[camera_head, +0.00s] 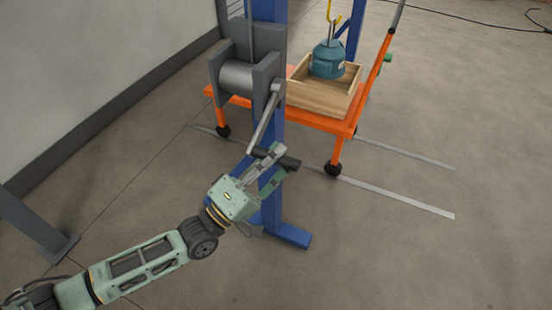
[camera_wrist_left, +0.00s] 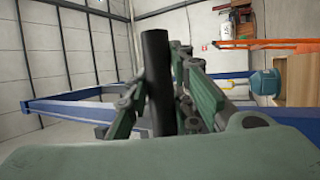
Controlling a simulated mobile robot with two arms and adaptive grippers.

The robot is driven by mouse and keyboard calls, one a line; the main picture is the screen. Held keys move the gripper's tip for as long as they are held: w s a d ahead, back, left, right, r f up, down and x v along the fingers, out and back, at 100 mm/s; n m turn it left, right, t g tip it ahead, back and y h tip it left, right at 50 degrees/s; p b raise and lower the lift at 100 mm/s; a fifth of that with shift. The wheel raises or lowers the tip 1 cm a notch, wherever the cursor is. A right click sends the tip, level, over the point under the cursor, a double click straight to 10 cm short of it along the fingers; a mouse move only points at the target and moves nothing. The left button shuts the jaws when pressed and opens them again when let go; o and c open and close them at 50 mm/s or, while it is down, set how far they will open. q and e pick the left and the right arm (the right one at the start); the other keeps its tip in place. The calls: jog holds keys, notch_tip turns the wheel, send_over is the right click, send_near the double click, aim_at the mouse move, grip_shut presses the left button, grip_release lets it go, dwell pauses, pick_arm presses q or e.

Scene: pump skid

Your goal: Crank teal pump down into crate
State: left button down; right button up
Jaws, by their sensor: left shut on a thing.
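The teal pump (camera_head: 327,60) hangs on a yellow hook (camera_head: 334,20) at the wooden crate (camera_head: 322,101), its lower part inside the rim. I cannot tell whether it touches the crate floor. The pump also shows in the left wrist view (camera_wrist_left: 264,83). The grey winch (camera_head: 246,72) is on a blue post, and its crank arm (camera_head: 264,118) points down to a dark handle (camera_head: 277,157). My left gripper (camera_head: 272,163) is shut on this handle, which stands between the fingers in the left wrist view (camera_wrist_left: 158,80). My right gripper is not in view.
The crate rests on an orange cart (camera_head: 315,122) with black wheels, behind the blue post (camera_head: 268,190). Pale lines (camera_head: 400,196) run along the floor beneath the cart. A wall is at the left. The floor at the right is clear.

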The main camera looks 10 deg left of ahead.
pick_arm(q)
jog(key=shift+f, duration=0.3)
jog(key=c, duration=1.9)
grip_release()
jog(key=o, duration=0.4)
jog(key=shift+r, duration=0.15)
jog(key=shift+c, duration=0.2)
jog(key=v, duration=1.2)
jog(key=shift+c, duration=0.5)
